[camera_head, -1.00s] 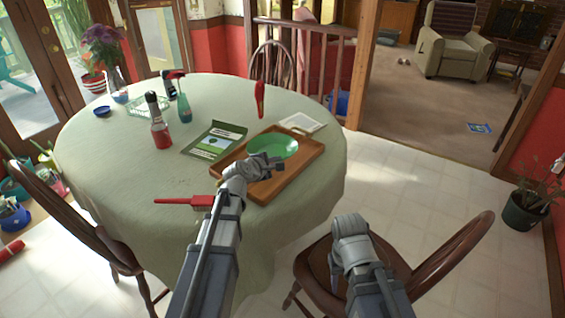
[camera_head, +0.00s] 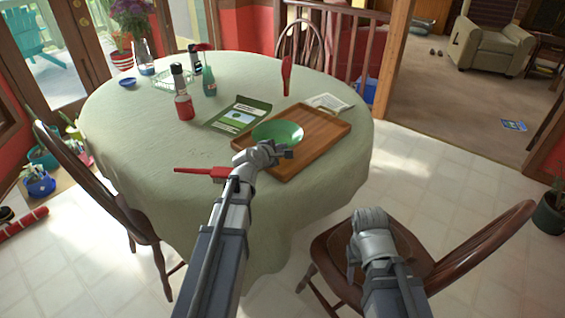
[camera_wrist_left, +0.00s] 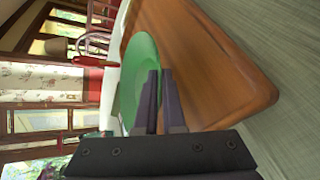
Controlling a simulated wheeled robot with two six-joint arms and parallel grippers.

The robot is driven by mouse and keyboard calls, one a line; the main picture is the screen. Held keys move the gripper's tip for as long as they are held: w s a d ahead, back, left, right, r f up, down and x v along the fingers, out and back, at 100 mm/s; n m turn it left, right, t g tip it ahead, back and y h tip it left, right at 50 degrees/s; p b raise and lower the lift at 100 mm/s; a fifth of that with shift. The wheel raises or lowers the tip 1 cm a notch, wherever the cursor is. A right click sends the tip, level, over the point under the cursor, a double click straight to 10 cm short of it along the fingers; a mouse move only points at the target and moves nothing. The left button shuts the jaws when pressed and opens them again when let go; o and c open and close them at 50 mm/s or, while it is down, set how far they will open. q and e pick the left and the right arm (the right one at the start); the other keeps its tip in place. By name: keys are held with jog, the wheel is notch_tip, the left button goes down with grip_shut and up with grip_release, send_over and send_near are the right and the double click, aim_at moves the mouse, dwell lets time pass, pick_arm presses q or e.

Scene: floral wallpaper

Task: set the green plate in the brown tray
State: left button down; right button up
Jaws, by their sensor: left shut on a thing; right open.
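The green plate (camera_head: 278,132) is held at its near rim by my left gripper (camera_head: 286,152), whose fingers are shut on it. In the head view the plate overlaps the left part of the brown tray (camera_head: 325,143) and reaches over its left edge. I cannot tell whether it touches the tray. In the left wrist view the plate (camera_wrist_left: 139,65) shows between and beyond the dark fingers (camera_wrist_left: 158,95), with the tray (camera_wrist_left: 215,70) to the right. My right gripper (camera_head: 372,218) is open and empty, low over the chair; its fingers are barely visible.
A green booklet (camera_head: 238,117) lies left of the tray, a red brush (camera_head: 205,172) near the table's front. A red-handled item (camera_head: 286,77), a white card (camera_head: 331,103) and bottles (camera_head: 184,98) stand or lie farther back. A wooden chair (camera_head: 335,255) is at the right front.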

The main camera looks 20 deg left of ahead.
aim_at(282, 164)
pick_arm(q)
notch_tip(282, 164, down, 4)
jog(key=b, duration=0.3)
jog(key=shift+r+b, duration=0.2)
jog(key=shift+b, duration=0.15)
jog(key=shift+f, duration=0.15)
jog(key=c, duration=1.3)
grip_release()
